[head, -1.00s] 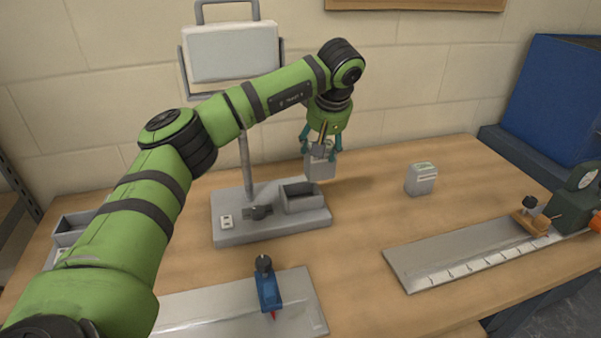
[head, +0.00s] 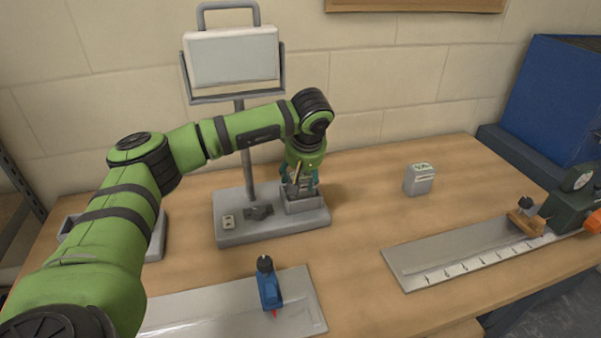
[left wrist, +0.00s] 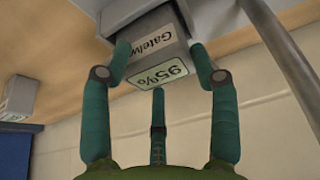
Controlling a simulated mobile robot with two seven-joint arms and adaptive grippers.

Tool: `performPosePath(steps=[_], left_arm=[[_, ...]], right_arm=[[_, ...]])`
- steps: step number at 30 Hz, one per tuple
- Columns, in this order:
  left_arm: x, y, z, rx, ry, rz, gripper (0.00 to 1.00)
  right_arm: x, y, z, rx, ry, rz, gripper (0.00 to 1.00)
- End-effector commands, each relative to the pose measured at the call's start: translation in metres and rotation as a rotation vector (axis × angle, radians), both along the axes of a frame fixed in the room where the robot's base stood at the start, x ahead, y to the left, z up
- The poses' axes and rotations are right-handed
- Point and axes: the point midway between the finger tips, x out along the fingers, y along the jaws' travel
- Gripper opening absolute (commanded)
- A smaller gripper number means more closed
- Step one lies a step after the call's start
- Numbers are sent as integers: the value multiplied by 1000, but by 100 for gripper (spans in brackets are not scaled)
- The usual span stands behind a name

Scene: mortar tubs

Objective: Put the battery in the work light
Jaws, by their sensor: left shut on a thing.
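My left gripper (head: 299,188) is shut on a grey battery and holds it at the battery bay (head: 304,205) on the work light's base (head: 240,235). In the left wrist view the battery (left wrist: 160,55) shows a "95%" label and a partly hidden name label between the teal fingers. In the head view the fingers mostly hide it, and I cannot tell how deep it sits in the bay. The work light's lamp head (head: 232,57) stands on a post behind my arm. A second grey battery (head: 419,179) stands upright on the table to the right. My right gripper is not in view.
A grey tray (head: 155,240) is partly hidden behind my left arm. A metal plate with a blue clamp (head: 269,285) lies in front. A ruled plate (head: 460,255) with a gauge lies at the right. A blue box (head: 555,105) stands behind. The table's middle right is clear.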

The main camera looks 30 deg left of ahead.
Motion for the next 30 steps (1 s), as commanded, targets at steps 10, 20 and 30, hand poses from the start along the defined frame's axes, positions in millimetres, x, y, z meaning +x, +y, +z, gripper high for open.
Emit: performPosePath(steps=[10, 20, 30], left_arm=[[0, 0, -1, 0, 0, 0, 85], [-3, -6, 18, -2, -5, -2, 85], [-22, -26, 84, -2, -5, -2, 85]], right_arm=[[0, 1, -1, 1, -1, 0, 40], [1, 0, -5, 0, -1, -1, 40], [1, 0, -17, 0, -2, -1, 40]])
